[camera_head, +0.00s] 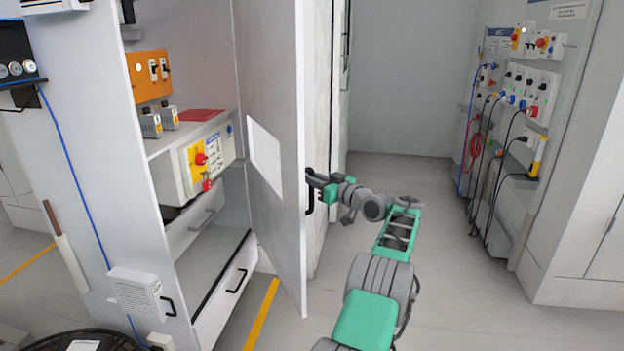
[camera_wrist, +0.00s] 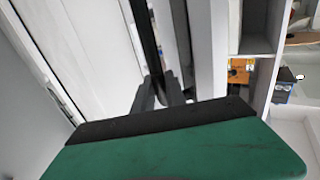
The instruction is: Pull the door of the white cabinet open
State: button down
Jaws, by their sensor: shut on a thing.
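The white cabinet (camera_head: 108,150) stands at the left in the head view. Its door (camera_head: 275,185) stands wide open, swung out to the right, so the shelves inside show. The door's black handle (camera_head: 310,192) is on the door's outer face, near its free edge. My gripper (camera_head: 312,180) is at that handle, reaching from the right. In the wrist view my gripper (camera_wrist: 166,92) has its two dark fingers shut around the black handle bar (camera_wrist: 147,40). The fingertips are small and partly hidden in the head view.
Inside the cabinet are an orange panel (camera_head: 149,76), a control box with red knobs (camera_head: 207,158) and a drawer (camera_head: 228,290). A wall panel with hanging cables (camera_head: 530,92) is at the right. The floor (camera_head: 450,250) right of my arm is clear.

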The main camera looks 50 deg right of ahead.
jog(key=shift+r, duration=0.1)
jog(key=c, duration=1.6)
grip_release()
jog(key=shift+w, duration=0.2)
jog(key=shift+o, duration=1.2)
jog(key=shift+s, duration=0.1)
jog(key=s+a, duration=0.1)
jog(key=s, duration=0.6)
jog(key=shift+s, duration=0.4)
jog(key=shift+a, duration=0.1)
